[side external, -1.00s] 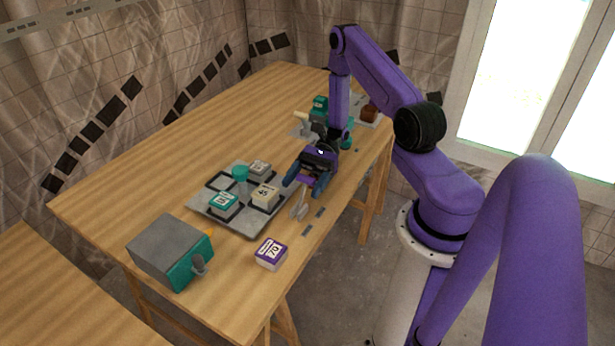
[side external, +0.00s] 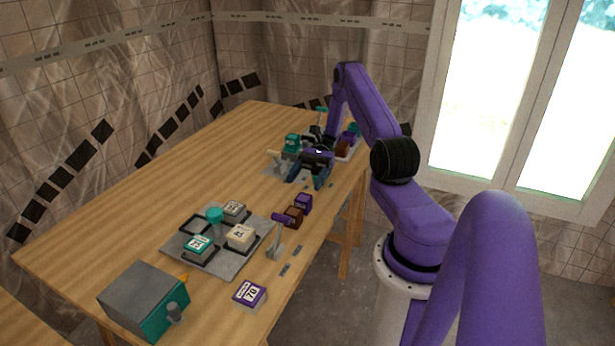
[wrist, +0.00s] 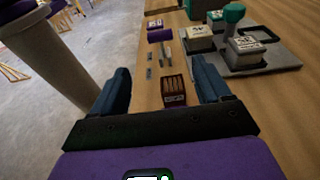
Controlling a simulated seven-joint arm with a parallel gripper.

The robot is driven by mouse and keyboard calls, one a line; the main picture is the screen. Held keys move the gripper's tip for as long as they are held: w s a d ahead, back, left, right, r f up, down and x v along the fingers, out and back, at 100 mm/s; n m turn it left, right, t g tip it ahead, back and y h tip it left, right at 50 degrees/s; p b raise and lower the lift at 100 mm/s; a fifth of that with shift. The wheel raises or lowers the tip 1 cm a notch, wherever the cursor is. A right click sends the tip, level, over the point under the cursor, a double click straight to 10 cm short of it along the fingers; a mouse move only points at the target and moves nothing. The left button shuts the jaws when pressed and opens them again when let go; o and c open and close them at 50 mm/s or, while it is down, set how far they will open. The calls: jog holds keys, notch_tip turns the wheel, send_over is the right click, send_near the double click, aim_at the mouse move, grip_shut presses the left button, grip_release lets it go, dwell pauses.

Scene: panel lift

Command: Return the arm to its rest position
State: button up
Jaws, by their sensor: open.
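My gripper (side external: 307,182) is in the far half of the wooden table (side external: 120,215), pointing down, with its fingers spread and nothing held. In the wrist view my gripper (wrist: 162,88) shows two blue fingers wide apart. A dark brown and purple labelled block (wrist: 174,92) appears between them, farther away on the table and apart from them.
A grey panel (side external: 215,263) with several labelled blocks and a teal knob (side external: 214,215) lies mid-table. A grey and teal box (side external: 140,297) and a purple-topped block (side external: 249,294) are near the front. A teal block (side external: 292,143) and other items crowd around my gripper.

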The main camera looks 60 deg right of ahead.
jog(key=shift+d, duration=0.45)
jog(key=shift+r, duration=0.1)
jog(key=s+a+r+n+g+h, duration=0.1)
jog(key=a+r+n+g+h, duration=0.45)
jog(key=a, duration=0.45)
jog(key=s+a+r+n+g+h, duration=0.1)
jog(key=a+r+n+g+h, duration=0.1)
jog(key=a+r+n+h, duration=0.55)
jog(key=s+a+r+n+t+h, duration=0.1)
jog(key=s+a+n+t+h, duration=0.1)
jog(key=s+a+n+t, duration=0.5)
jog(key=s+a+n, duration=0.4)
jog(key=s+n, duration=0.4)
jog(key=n, duration=0.2)
jog(key=shift+a+r+n+t, duration=0.3)
jog(key=shift+t, duration=0.05)
